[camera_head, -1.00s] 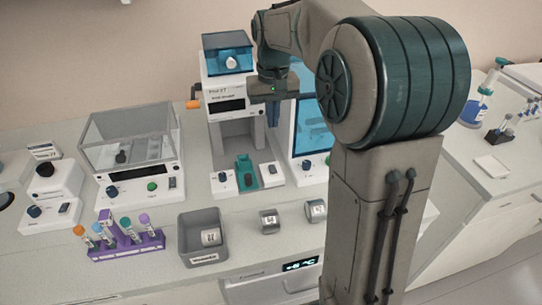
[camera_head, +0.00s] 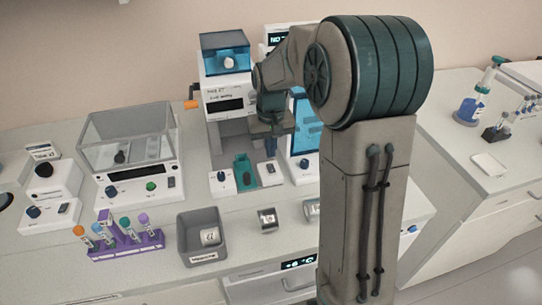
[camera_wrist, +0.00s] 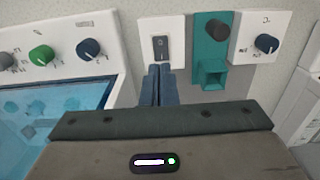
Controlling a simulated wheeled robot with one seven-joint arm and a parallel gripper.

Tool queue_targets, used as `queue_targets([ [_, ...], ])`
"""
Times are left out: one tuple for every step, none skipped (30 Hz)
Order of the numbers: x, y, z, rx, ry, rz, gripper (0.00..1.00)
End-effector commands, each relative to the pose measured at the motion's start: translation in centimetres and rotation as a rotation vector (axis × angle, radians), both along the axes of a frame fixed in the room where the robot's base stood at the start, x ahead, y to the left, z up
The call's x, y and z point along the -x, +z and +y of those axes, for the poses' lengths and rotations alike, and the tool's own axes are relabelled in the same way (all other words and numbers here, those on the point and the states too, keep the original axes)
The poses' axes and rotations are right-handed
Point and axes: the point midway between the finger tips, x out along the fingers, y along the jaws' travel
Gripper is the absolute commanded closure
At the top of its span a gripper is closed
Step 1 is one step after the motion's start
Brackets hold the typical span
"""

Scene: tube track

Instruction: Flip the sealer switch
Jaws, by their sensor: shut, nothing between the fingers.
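The sealer (camera_head: 225,103) is the tall white machine with a blue-topped box. Its right foot bears a dark rocker switch (camera_head: 269,169), which also shows in the wrist view (camera_wrist: 161,48) on a white panel. My gripper (camera_head: 273,152) hangs just above that foot, pointing down. In the wrist view my gripper (camera_wrist: 160,70) has its two blue fingers together with nothing between them. The fingertips are just below the switch in that picture and cover the panel's lower edge. I cannot tell whether they touch it.
A teal slide with a dark knob (camera_wrist: 215,29) sits beside the switch panel, with a knob panel (camera_wrist: 265,40) beyond. A blue-screened machine (camera_head: 306,125) stands close to the gripper's right. A grey bin (camera_head: 201,237) and purple tube rack (camera_head: 125,242) stand in front.

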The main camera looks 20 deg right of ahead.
Motion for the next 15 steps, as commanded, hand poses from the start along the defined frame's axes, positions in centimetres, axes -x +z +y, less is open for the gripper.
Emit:
queue_targets([
  [0.0, -0.8, 0.0, 0.0, 0.0, 0.003, 1.0],
  [0.1, -1.2, 0.0, 0.0, 0.0, 0.004, 1.0],
  [0.1, -1.8, 0.0, 0.0, 0.0, 0.003, 1.0],
  [0.1, -2.2, 0.0, 0.0, 0.0, 0.004, 1.0],
  [0.0, -2.4, 0.0, 0.0, 0.0, 0.002, 1.0],
  [0.0, -2.8, 0.0, 0.001, 0.0, 0.001, 1.0],
  [0.0, -3.0, 0.0, 0.001, 0.0, 0.001, 1.0],
  [0.0, -3.1, 0.0, 0.001, 0.0, 0.001, 1.0],
  [0.0, -3.3, 0.0, 0.001, 0.0, 0.0, 1.0],
  [0.0, -3.4, 0.0, 0.001, 0.001, 0.0, 1.0],
  [0.0, -3.5, 0.0, 0.001, 0.001, 0.0, 1.0],
  [0.0, -3.6, 0.0, 0.001, 0.001, -0.001, 1.0],
  [0.0, -3.6, 0.0, 0.001, 0.001, -0.001, 1.0],
  [0.0, -3.6, 0.0, 0.001, 0.001, -0.001, 1.0],
  [0.0, -3.6, 0.0, 0.001, 0.001, -0.001, 1.0],
])
